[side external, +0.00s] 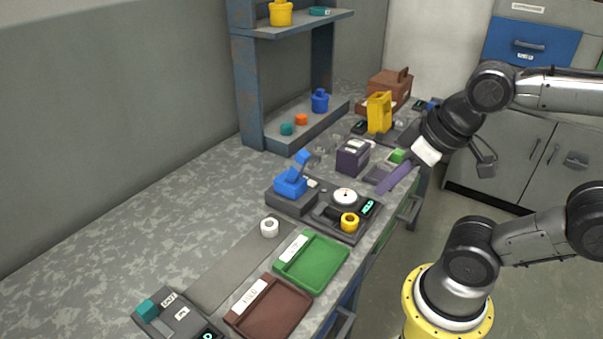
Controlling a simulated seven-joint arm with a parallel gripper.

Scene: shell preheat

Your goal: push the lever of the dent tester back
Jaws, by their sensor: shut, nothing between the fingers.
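The device that looks like the dent tester (312,213) is a dark grey base in mid-bench. My gripper (381,190) has a white body and long purple fingers, which are shut and empty. The fingers point down and left, to the right of the dial and apart from the lever in the picture.
A green tray (311,262) and brown tray (268,307) are at the front. A dark purple box (352,157) and yellow block (379,112) stand behind the tester. A shelf unit (246,80) stands at the back; the left bench is clear.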

